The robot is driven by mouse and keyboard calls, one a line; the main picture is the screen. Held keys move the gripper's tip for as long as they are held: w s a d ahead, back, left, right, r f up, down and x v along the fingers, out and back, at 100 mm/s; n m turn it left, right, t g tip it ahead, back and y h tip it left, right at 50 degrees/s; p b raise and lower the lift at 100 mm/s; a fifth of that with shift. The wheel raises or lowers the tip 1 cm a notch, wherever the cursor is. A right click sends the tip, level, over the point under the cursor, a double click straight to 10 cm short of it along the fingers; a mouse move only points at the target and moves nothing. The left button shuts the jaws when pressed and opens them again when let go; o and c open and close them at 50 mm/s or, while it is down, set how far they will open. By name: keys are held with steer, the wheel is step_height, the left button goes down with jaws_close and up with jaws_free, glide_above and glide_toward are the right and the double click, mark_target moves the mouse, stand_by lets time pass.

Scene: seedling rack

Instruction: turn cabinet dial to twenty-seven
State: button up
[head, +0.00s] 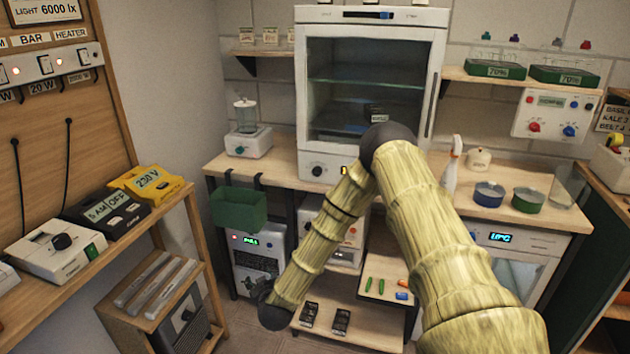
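The cabinet (304,100) is a white, glass-doored unit standing on the wooden counter. On its lower front panel is a small black round dial (317,171) with a light mark; its setting is too small to read. A lit yellow display (345,170) beside the dial is mostly hidden behind my arm. My arm rises from the lower right, bends in front of the cabinet and runs down to a dark joint at the lower left. No gripper fingers can be made out. The arm's visible end is well below the dial and apart from it.
A white-lidded jar device (248,141) stands left of the cabinet, and a green bin (238,209) hangs at the counter's front edge. A white spray bottle (453,168) and blue and green bowls (528,200) stand on the right. A wooden bench (100,262) bounds the left.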

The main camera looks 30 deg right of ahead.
steer(key=w+d+r+m+t+h, duration=0.15)
steer(key=w+d+r+h, duration=0.25)
steer(key=w+d+r, duration=0.45)
steer(key=m+g+h, duration=0.2)
steer(key=m+h, duration=0.1)
steer(key=h, duration=0.3)
glide_toward(316, 175)
steer(key=shift+t, duration=0.25)
steer(key=p+x, duration=0.2)
steer(key=x, duration=0.8)
steer(key=shift+f, duration=0.1)
steer(key=shift+c, duration=0.2)
steer(key=c, duration=1)
